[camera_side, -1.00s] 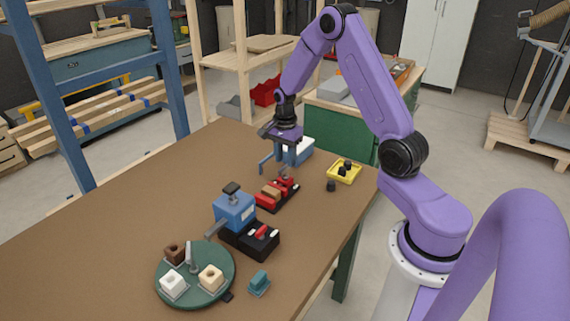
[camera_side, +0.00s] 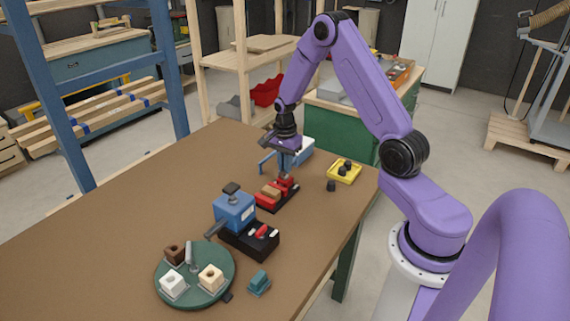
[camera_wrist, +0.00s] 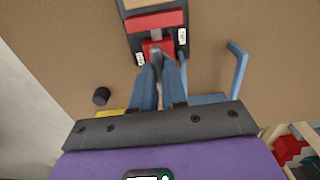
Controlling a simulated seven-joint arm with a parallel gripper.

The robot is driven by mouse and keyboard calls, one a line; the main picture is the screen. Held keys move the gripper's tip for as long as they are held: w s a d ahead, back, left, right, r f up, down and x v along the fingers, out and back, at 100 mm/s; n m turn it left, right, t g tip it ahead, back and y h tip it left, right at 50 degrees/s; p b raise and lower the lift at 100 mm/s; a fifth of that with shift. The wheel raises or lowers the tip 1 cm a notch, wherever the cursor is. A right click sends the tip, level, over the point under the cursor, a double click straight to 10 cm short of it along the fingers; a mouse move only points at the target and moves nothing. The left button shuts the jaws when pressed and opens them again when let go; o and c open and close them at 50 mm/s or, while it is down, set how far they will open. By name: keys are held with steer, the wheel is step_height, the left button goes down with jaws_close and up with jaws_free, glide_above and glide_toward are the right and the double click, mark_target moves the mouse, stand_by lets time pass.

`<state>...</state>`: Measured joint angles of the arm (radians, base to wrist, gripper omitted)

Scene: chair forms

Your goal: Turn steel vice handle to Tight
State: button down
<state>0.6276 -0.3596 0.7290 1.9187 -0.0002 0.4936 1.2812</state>
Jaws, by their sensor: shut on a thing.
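The red vice (camera_side: 277,193) sits on a dark base on the table and has a tan block between its jaws. In the wrist view the vice (camera_wrist: 154,20) is at the top centre, with a white label on each side of its near end; I cannot read them. The grey steel handle (camera_wrist: 157,84) shows between my fingers, most of it hidden. My gripper (camera_side: 285,178) points down at the vice's far end. In the wrist view my gripper (camera_wrist: 159,66) has its two blue-grey fingers close together, shut on the handle.
A blue device (camera_side: 234,211) on a black base stands in front of the vice. A green turntable (camera_side: 208,290) with blocks and a teal block (camera_side: 259,283) are nearer. A yellow tray (camera_side: 344,173) and a dark cylinder (camera_side: 331,186) lie right. A blue-and-white box (camera_side: 300,150) stands behind.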

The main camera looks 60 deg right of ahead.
steer(key=shift+n, duration=0.3)
steer(key=n, duration=0.3)
steer(key=shift+n, duration=0.3)
steer(key=n, duration=0.4)
steer(key=shift+n, duration=0.3)
steer(key=n, duration=0.8)
steer(key=shift+n, duration=0.4)
steer(key=c, duration=1.2)
jaws_free()
steer(key=shift+o, duration=0.2)
steer(key=shift+r, duration=0.1)
